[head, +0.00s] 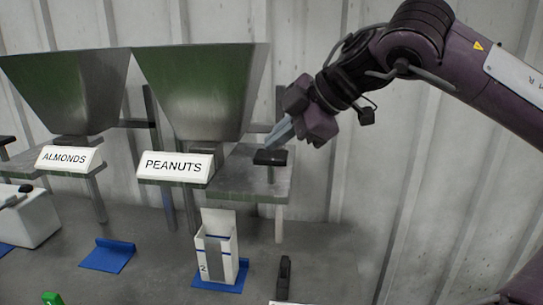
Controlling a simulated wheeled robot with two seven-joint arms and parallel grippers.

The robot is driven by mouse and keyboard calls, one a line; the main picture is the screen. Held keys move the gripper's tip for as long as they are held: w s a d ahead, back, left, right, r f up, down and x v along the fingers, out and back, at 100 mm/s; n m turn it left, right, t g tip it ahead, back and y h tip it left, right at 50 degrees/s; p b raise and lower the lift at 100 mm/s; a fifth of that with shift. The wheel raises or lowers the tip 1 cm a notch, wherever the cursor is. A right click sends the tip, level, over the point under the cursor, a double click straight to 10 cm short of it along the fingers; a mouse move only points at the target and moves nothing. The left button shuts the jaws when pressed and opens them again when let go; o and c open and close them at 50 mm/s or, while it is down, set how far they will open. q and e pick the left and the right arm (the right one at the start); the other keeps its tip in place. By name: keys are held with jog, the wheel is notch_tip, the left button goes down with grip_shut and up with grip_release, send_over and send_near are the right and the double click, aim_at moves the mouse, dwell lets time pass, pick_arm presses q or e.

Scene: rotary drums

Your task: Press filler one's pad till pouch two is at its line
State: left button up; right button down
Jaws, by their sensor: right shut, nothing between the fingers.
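A white pouch marked 2 (215,265) stands upright on a blue base (238,284) below the PEANUTS filler. It has blue lines and a grey strip on its front; I cannot make out its fill level. The PEANUTS filler has a green-grey hopper (200,92) and a white label (175,166). A black pad (270,157) sits on its shelf, right of the hopper. My right gripper (270,146) is shut and empty, its fingertips at the pad; I cannot tell whether they touch it. No numeral shows on the fillers. My left gripper is not in view.
An ALMONDS filler (70,88) stands to the left, with an empty blue base (110,256) in front of it. A white box (28,218) is at the far left. A small green object (52,298) and a dark upright piece (284,278) are near the front. Bare grey table lies between.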

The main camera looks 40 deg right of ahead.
aim_at(277, 155)
jog(key=shift+f+b, duration=1.4)
jog(key=shift+f, duration=0.3)
dwell(1.4)
jog(key=shift+r, duration=0.15)
jog(key=shift+r+p, duration=1.95)
jog(key=shift+p, duration=0.05)
jog(key=shift+r, duration=0.15)
notch_tip(277, 155, up, 5)
jog(key=p, duration=0.5)
